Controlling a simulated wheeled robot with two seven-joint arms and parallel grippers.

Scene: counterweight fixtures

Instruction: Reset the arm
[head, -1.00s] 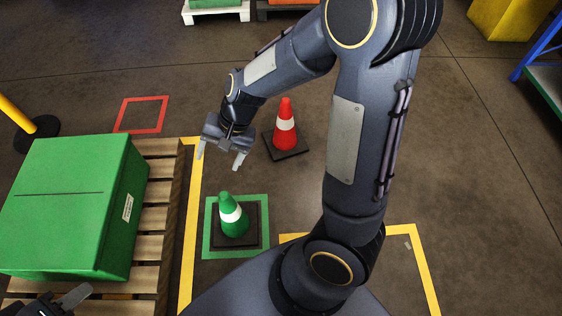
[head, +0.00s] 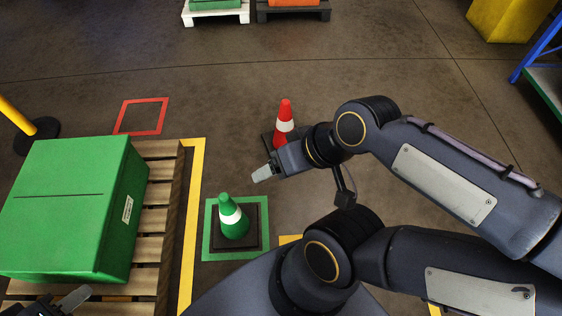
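My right arm is folded, with its elbow out at the right edge and its forearm running back leftward. Its gripper (head: 264,173) points left, above the floor between the green cone and the red cone, and is seen side-on. One pale fingertip shows and nothing is seen in it; its opening cannot be judged. My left gripper (head: 70,298) is at the bottom left corner, in front of the green box, partly cut off by the frame edge. One grey finger shows.
A green cone (head: 233,217) stands in a green floor square. A red cone (head: 285,120) is partly behind my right arm. A green box (head: 65,205) sits on a wooden pallet (head: 150,220) at left. An empty red square (head: 141,116) and open floor lie beyond.

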